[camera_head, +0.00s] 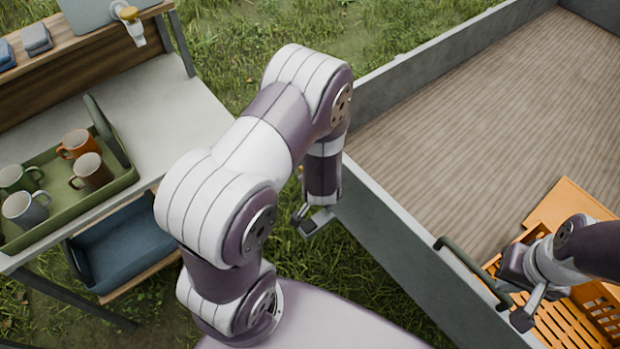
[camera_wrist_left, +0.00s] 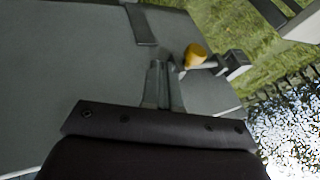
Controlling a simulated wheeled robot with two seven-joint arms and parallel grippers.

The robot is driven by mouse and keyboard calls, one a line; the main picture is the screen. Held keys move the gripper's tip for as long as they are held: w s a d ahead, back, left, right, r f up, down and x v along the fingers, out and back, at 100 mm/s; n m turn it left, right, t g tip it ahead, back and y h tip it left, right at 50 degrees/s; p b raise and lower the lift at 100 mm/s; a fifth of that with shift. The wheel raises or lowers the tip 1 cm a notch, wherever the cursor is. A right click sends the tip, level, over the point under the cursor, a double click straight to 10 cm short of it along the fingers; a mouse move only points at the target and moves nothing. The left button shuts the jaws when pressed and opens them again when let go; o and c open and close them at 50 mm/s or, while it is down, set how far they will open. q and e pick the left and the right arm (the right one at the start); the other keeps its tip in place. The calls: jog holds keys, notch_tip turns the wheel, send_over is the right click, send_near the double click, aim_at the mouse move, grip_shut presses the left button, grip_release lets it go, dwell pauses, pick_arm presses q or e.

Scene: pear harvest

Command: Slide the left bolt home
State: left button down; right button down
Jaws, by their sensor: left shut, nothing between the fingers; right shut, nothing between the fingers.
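In the left wrist view, the bolt has an orange-yellow knob (camera_wrist_left: 195,55) and a short grey bar running right towards a dark bracket (camera_wrist_left: 236,63) at the edge of a grey panel (camera_wrist_left: 90,70). My left gripper (camera_wrist_left: 163,72) is shut and empty just left of the knob; I cannot tell whether it touches. In the head view my left gripper (camera_head: 314,222) hangs low beside the outer face of the grey trailer wall (camera_head: 400,240).
An orange crate (camera_head: 565,215) stands inside the trailer, under my right arm. At left, a table (camera_head: 165,110) carries a green tray (camera_head: 105,195) with several mugs. A blue bin (camera_head: 125,245) sits on its lower shelf. Grass lies between table and trailer.

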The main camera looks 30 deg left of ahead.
pick_arm(q)
jog(key=w+a+f, duration=0.1)
jog(key=a, duration=0.1)
jog(key=w+a+f, duration=0.1)
jog(key=a, duration=0.1)
jog(key=shift+w+f, duration=0.3)
jog(key=a, duration=0.1)
jog(key=w+a, duration=0.1)
jog(key=a, duration=0.1)
jog(key=w+a, duration=0.1)
jog(key=shift+a, duration=0.2)
jog(key=shift+r, duration=0.1)
